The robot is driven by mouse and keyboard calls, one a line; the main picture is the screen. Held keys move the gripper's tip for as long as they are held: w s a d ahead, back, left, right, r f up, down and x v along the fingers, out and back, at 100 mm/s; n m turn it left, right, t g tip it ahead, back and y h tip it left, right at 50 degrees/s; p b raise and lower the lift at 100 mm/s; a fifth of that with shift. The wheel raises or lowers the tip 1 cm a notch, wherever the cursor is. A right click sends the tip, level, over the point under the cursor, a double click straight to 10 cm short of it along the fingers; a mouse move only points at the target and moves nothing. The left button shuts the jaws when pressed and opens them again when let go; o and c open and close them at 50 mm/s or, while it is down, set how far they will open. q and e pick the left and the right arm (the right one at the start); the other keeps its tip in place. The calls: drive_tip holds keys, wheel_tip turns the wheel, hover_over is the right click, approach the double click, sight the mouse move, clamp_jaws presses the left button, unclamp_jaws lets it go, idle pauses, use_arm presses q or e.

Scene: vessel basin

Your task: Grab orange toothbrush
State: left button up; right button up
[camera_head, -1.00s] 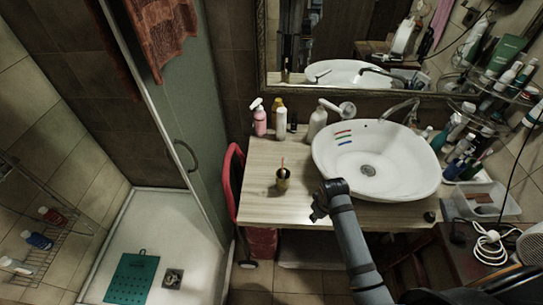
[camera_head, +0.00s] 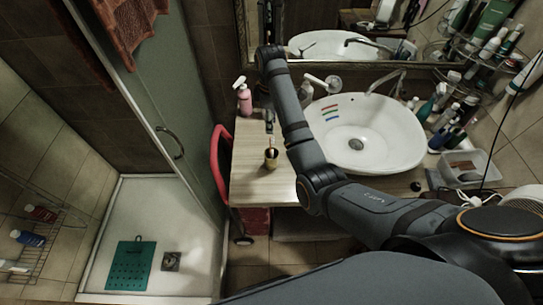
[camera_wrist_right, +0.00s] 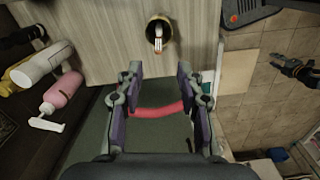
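The orange toothbrush (camera_head: 270,142) stands in a small gold-brown cup (camera_head: 271,160) on the wooden counter, left of the basin. In the right wrist view the cup (camera_wrist_right: 151,22) is at the top, with the toothbrush head (camera_wrist_right: 157,46) pointing toward my gripper. My right gripper (camera_head: 267,122) hangs from the raised forearm, just behind the cup in the head view. In the wrist view the right gripper (camera_wrist_right: 159,78) is open and empty, its fingers apart and short of the brush. A dark gripper, seemingly my left (camera_wrist_right: 292,68), shows over the floor; its jaw state is unclear.
A pink pump bottle (camera_head: 244,98) stands at the counter's back left, and it lies at the left in the wrist view (camera_wrist_right: 62,90). The white basin (camera_head: 395,145) is to the right. A red folded object (camera_head: 220,150) stands beside the counter's left edge.

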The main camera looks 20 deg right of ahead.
sight(271, 138)
wheel_tip(271, 138, down, 4)
drive_tip(key=shift+r+b, duration=0.1)
drive_tip(key=shift+b, duration=1.15)
drive_tip(key=shift+w, duration=0.1)
wheel_tip(271, 138, down, 3)
drive_tip(key=b, duration=0.3)
drive_tip(key=shift+d+f, duration=0.1)
drive_tip(key=shift+f, duration=1)
use_arm(q)
wheel_tip(271, 138, down, 6)
drive_tip(key=shift+f, duration=0.25)
use_arm(e)
clamp_jaws()
